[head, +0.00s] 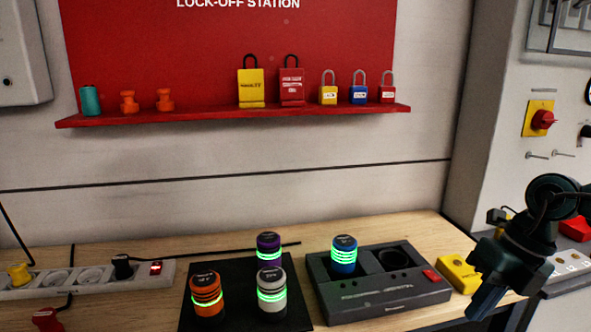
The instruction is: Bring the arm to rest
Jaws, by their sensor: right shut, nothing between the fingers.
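My right gripper (484,303) is at the lower right, shut with its fingers pointing down and left. It is in front of the right end of the wooden bench and touches nothing that I can make out. My right arm comes in from the right edge behind it. My left gripper is not in view.
A dark charger (392,311) holds a blue lit cylinder (344,256); its other socket is empty. Orange (206,292), purple (268,249) and white (272,294) cylinders stand on a black mat. A yellow block (458,274) sits beside my gripper. A red shelf (230,114) holds padlocks.

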